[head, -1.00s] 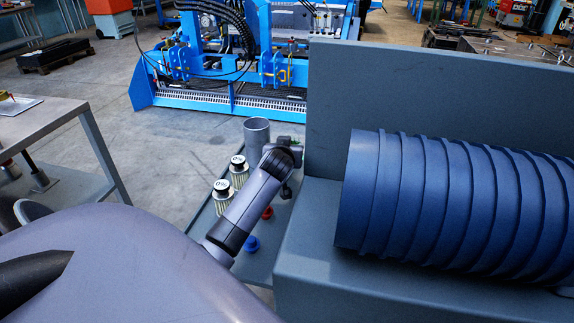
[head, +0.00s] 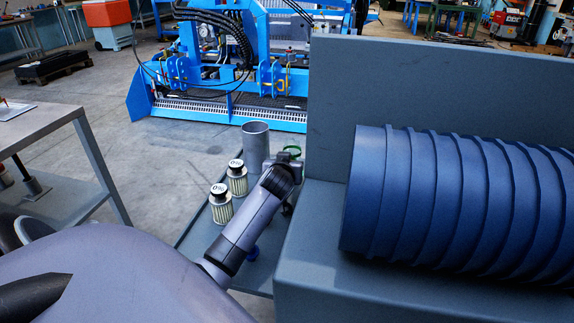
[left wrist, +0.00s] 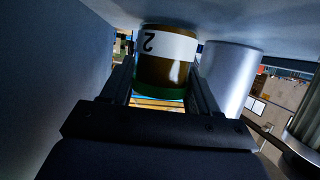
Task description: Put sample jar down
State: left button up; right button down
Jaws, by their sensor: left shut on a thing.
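The sample jar (left wrist: 166,72) is amber with a white label marked "2" and a green lid. In the left wrist view it appears upside down between the two fingers of my left gripper (left wrist: 163,88), which is shut on it. In the head view only the jar's green lid (head: 292,150) shows past my left gripper (head: 283,163), which hides most of the jar. Its base is close to the grey tray surface (head: 190,238); I cannot tell whether it touches. My right gripper is not in view.
A grey cylinder (head: 256,145) stands beside the held jar. A grey housing (head: 330,120) with a large blue ribbed roll (head: 450,200) bounds the right.

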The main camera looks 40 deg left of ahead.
pick_arm(q)
jog(key=shift+s+d+f, duration=0.1)
jog(key=shift+s+f, duration=0.05)
jog(key=shift+f, duration=0.45)
jog(key=o, duration=0.8)
jog(key=shift+f, duration=0.1)
jog(key=shift+o, duration=0.3)
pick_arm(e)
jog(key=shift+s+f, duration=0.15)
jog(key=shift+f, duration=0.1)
pick_arm(q)
jog(key=shift+d, duration=0.1)
jog(key=shift+r+p, duration=0.4)
jog(key=shift+r, duration=0.2)
jog(key=p+v, duration=0.1)
jog(key=v, duration=0.5)
jog(key=shift+r, duration=0.2)
jog(key=shift+s+d+r, duration=0.2)
jog(key=shift+s+r, duration=0.05)
jog(key=shift+s, duration=0.15)
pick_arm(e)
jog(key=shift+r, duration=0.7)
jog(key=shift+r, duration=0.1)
